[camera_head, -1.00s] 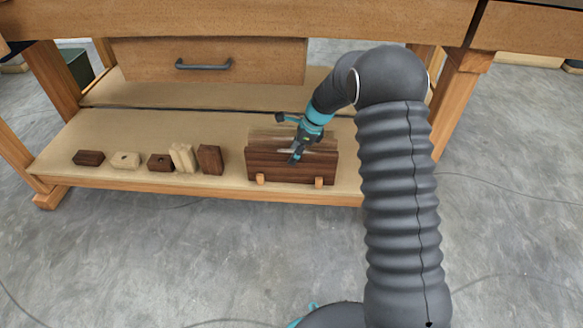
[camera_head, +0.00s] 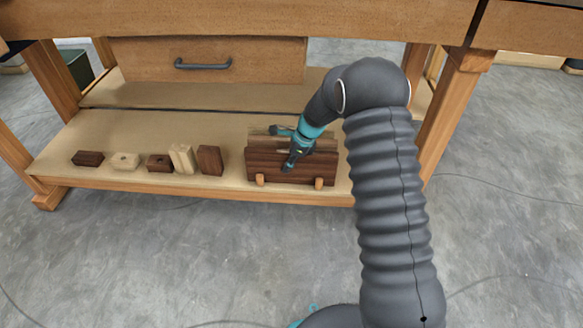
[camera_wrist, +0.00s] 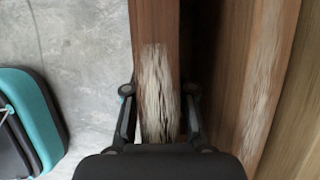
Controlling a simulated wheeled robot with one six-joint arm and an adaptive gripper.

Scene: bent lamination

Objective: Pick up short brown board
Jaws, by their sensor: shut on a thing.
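The short brown board is the dark brown front board (camera_head: 310,170) standing on edge in a small rack on the lower shelf. My gripper (camera_head: 287,168) reaches down over it from above. In the wrist view, my gripper (camera_wrist: 160,110) has one finger on each side of a brown board (camera_wrist: 155,25) with a pale worn patch, and is shut on it. More boards (camera_wrist: 240,80) stand close on its right in the wrist view. The board's lower edge is hidden there.
Wooden pegs (camera_head: 319,183) stand in front of the rack. Several small dark and pale blocks (camera_head: 181,158) sit left of it on the shelf (camera_head: 100,135). A drawer (camera_head: 210,62) with a dark handle and the bench top hang above.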

